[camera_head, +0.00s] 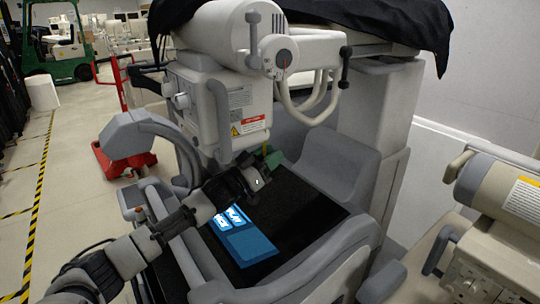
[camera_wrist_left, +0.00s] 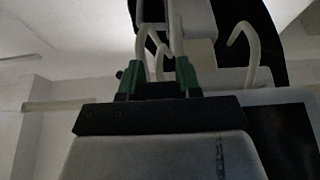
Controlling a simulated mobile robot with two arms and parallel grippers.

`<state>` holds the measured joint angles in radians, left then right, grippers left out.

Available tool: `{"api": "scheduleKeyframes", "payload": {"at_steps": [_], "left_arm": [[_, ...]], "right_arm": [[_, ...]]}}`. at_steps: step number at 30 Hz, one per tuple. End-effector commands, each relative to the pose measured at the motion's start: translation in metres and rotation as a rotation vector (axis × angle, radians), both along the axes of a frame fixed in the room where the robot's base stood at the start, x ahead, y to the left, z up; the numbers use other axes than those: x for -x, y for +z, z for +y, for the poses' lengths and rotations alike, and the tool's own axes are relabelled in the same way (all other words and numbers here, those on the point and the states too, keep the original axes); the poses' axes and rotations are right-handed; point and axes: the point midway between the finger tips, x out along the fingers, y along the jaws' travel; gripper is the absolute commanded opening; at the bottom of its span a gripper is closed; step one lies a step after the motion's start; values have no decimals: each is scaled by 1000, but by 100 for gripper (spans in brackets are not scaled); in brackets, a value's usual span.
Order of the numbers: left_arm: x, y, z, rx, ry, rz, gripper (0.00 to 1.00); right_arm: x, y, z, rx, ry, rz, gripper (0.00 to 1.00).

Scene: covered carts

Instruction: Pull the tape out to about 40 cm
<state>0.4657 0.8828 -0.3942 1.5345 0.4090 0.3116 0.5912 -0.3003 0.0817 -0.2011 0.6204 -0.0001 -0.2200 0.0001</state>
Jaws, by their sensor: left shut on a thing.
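My left gripper (camera_head: 268,163) reaches in from the left, just in front of the lower part of the large grey cart machine. Its green fingers also show in the left wrist view (camera_wrist_left: 158,80). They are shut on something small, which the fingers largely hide. A thin yellowish strip (camera_head: 265,147) shows right at the fingertips in the head view and looks like the tape. Its length and its case cannot be made out. My right gripper is in neither view.
The grey cart (camera_head: 330,165) has a dark flat top, where a blue packet (camera_head: 245,238) with white lettering lies below my gripper. A black cover (camera_head: 410,22) drapes over its upper part. Another beige machine (camera_head: 500,200) stands at right. Open floor (camera_head: 75,190) lies left.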

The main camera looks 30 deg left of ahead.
Motion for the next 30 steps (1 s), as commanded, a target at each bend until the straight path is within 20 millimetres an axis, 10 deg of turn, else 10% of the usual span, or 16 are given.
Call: {"api": "scheduleKeyframes", "payload": {"at_steps": [20, 21, 25, 30], "left_arm": [[0, -39, 0, 1, -1, 3, 0], [0, -39, 0, 1, -1, 3, 38], [0, -39, 0, 0, 0, 2, 58], [0, -38, 0, 0, 0, 1, 60]], "right_arm": [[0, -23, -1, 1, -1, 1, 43], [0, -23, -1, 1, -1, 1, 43], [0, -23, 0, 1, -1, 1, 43], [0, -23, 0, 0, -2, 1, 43]]}}
